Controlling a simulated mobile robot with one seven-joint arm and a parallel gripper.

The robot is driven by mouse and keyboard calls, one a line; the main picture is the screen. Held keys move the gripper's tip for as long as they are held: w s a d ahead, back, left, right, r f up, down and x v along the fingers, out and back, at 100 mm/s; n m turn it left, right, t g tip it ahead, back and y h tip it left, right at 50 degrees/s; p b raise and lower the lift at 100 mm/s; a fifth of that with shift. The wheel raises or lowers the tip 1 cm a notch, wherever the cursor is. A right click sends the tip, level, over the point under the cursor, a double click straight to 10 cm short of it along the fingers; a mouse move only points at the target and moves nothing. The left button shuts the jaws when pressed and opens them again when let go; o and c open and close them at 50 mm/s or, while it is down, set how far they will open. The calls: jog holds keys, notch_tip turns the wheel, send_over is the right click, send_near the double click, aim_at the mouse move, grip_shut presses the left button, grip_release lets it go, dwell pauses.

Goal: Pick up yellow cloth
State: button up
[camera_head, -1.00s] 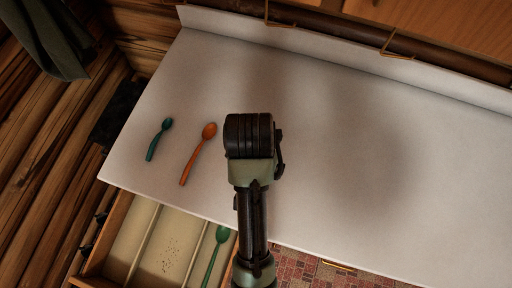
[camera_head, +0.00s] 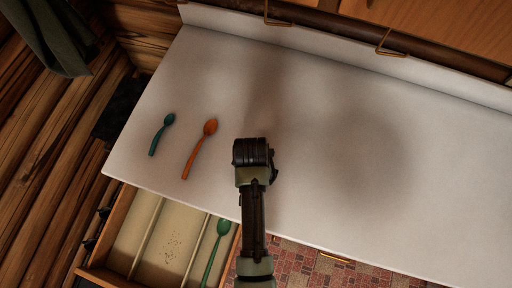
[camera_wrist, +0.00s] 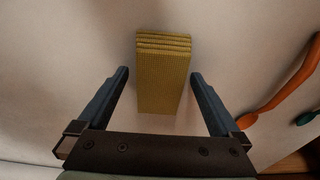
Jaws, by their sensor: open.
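The yellow cloth (camera_wrist: 163,78) is a folded, ribbed block on the white countertop in the wrist view. It lies between and a little beyond the two fingertips of my gripper (camera_wrist: 160,75), with a gap on each side. The fingers are open and empty. In the head view my gripper is hidden beneath my own wrist, above the middle of the counter, and the cloth is hidden there too.
On the counter (camera_head: 350,140) an orange spoon (camera_head: 200,148) and a teal spoon (camera_head: 161,134) lie to the left of my arm. Below the front edge, an open drawer (camera_head: 124,232) holds a green spoon (camera_head: 216,250). The counter's right side is clear.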

jog(key=shift+f, duration=0.1)
jog(key=c, duration=1.4)
notch_tip(320, 180, up, 10)
jog(key=shift+r+b, duration=0.1)
jog(key=shift+b, duration=0.5)
